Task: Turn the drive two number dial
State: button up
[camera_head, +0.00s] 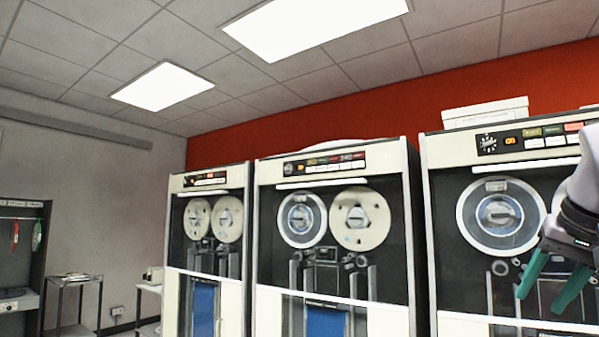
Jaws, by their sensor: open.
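Three tape drive cabinets stand in a row. The right cabinet (431,240) has a dark top panel with a round dial (487,143) ringed by white marks, beside an orange number display. The middle cabinet (264,230) has a similar small dial (289,168) at the left of its panel. The left cabinet (174,240) has a panel too small to read. I cannot tell which drive is numbered two. My gripper (540,303), with teal fingers, is open and appears empty at the lower right. It is in front of the right cabinet, below its dial and apart from it.
A white box (485,111) lies on top of the right cabinet. Tape reels (360,217) sit behind the cabinet fronts. Narrow gaps separate the cabinets.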

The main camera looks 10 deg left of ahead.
aim_at(288, 168)
jog(key=u, duration=0.85)
